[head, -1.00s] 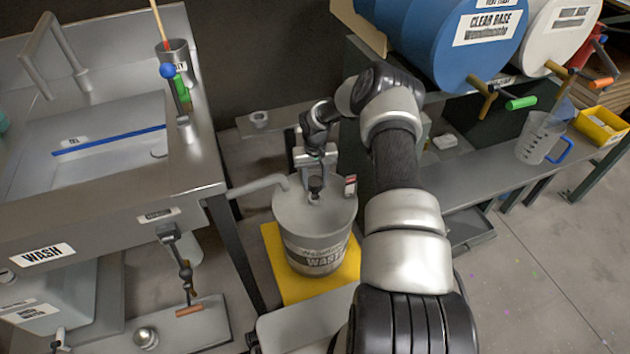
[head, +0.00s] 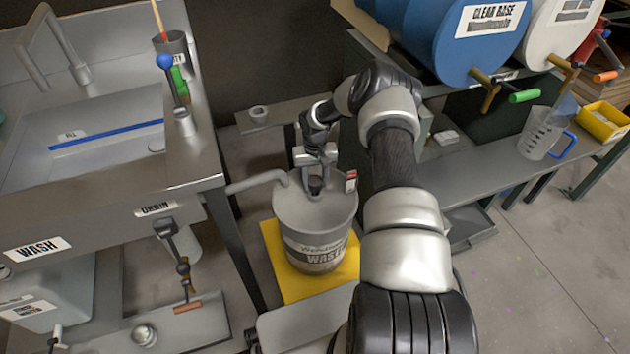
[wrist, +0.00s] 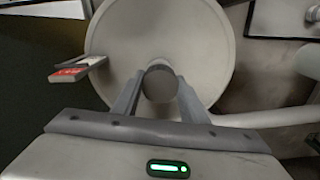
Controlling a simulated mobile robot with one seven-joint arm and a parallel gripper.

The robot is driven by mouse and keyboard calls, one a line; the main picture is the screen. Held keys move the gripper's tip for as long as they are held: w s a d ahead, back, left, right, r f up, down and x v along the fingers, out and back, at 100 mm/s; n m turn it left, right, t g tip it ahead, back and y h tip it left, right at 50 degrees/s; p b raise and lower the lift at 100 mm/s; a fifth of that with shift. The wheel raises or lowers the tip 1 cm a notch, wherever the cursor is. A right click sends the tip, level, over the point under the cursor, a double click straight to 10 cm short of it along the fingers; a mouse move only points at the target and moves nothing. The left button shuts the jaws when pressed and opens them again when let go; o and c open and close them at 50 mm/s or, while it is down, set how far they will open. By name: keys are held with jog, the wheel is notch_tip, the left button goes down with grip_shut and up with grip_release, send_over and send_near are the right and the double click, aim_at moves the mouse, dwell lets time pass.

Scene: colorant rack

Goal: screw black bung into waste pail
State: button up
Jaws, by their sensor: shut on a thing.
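The waste pail (head: 318,238) is a grey tub with a "WASTE" label, standing on a yellow mat beside the sink unit. Its round lid also fills the top of the wrist view (wrist: 115,32). My gripper (head: 315,190) is over the pail's top, pointing down. In the wrist view, my gripper (wrist: 160,90) has its two fingers on either side of a dark round bung (wrist: 160,82) and is shut on it. The black bung (head: 315,186) sits at the middle of the lid between the fingers. Whether it is seated in the opening cannot be told.
A red and white tag (head: 351,181) stands at the pail's right rim. A grey pipe (head: 258,184) runs from the sink to the pail's left. The yellow mat (head: 283,285) lies under the pail. A shelf with drums and a measuring jug (head: 545,133) stands to the right.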

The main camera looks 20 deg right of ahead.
jog(key=shift+f+b, duration=0.85)
jog(key=shift+f, duration=0.4)
jog(key=o, duration=1.1)
